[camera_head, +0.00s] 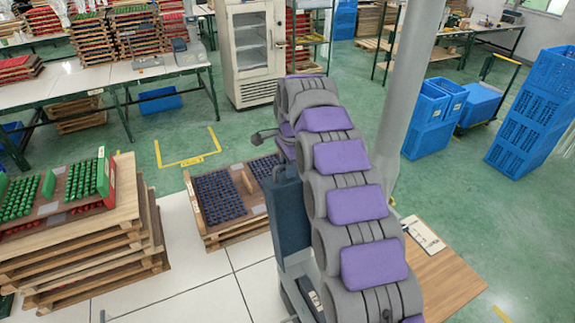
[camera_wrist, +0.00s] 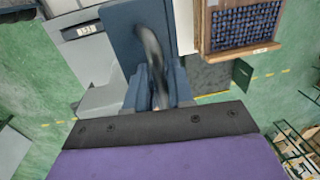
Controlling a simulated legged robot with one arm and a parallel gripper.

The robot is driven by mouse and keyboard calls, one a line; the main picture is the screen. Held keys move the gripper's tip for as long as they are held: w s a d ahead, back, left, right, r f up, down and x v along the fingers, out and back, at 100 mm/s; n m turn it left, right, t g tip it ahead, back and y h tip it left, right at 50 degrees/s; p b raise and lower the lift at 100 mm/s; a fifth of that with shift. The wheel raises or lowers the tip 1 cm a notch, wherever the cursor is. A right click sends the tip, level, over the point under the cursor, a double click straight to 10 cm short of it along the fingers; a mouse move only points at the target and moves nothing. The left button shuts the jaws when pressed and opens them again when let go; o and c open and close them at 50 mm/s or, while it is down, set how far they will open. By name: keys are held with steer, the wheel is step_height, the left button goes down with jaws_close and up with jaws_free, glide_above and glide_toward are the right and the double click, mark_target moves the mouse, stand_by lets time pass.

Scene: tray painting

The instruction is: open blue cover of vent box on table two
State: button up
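A slate-blue upright panel (camera_head: 287,218), which looks like the blue cover of the vent box, stands left of my arm in the head view. The panel (camera_wrist: 118,38) also shows in the wrist view, beside a grey box body (camera_wrist: 95,75) with a small numbered label. In the head view, my padded arm hides much of the box.
A wooden tray of dark blue pieces (camera_head: 207,208) lies behind the panel; its frame (camera_wrist: 207,35) shows in the wrist view. Stacked wooden pallets (camera_head: 90,245) stand at left. A wooden board (camera_head: 448,275) lies right of my arm. A grey post (camera_head: 408,85) rises behind it.

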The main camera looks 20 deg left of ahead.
steer(key=shift+o, duration=0.8)
steer(key=shift+r, duration=0.15)
step_height(320, 180, up, 5)
steer(key=shift+s+d+f, duration=0.1)
steer(key=shift+s+d, duration=0.05)
step_height(320, 180, up, 7)
steer(key=p, duration=0.4)
steer(key=shift+s+d, duration=0.25)
steer(key=shift+d, duration=0.1)
steer(key=shift+f, duration=0.15)
